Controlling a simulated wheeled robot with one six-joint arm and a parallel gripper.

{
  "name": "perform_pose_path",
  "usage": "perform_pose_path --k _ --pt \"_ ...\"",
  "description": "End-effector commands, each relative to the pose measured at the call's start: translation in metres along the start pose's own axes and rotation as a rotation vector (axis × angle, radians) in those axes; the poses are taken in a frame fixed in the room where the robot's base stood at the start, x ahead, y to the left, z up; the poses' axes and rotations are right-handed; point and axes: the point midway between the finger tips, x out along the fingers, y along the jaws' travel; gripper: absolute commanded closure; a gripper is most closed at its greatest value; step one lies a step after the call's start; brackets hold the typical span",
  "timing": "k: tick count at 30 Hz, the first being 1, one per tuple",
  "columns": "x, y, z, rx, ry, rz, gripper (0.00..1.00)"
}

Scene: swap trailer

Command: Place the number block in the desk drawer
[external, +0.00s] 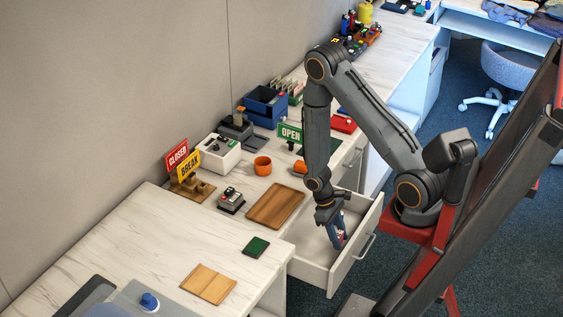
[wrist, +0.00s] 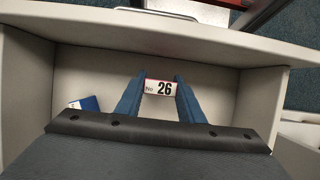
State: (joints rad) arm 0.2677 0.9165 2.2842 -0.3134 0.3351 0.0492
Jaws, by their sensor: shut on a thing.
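The number block (wrist: 158,88) is small and white with a red edge and reads "No 26" in the wrist view. It sits between the two blue fingers of my gripper (wrist: 158,92), which is shut on it. In the external view my gripper (external: 339,236) points down inside the open desk drawer (external: 313,271). The drawer's white walls (wrist: 270,100) surround the block in the wrist view. Whether the block touches the drawer floor I cannot tell.
A blue and white item (wrist: 86,104) lies in the drawer at the left of the wrist view. The drawer's front has a handle (external: 365,247).

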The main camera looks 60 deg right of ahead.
Motion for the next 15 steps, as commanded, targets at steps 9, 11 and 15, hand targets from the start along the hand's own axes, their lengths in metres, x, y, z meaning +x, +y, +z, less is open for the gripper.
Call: perform_pose_path --k 9,11,15 --pt "0.023 0.000 -0.009 0.000 -0.001 0.000 0.87" --pt "0.023 0.000 -0.009 0.000 0.000 0.000 0.87" --pt "0.023 0.000 -0.009 0.000 -0.001 0.000 0.87"
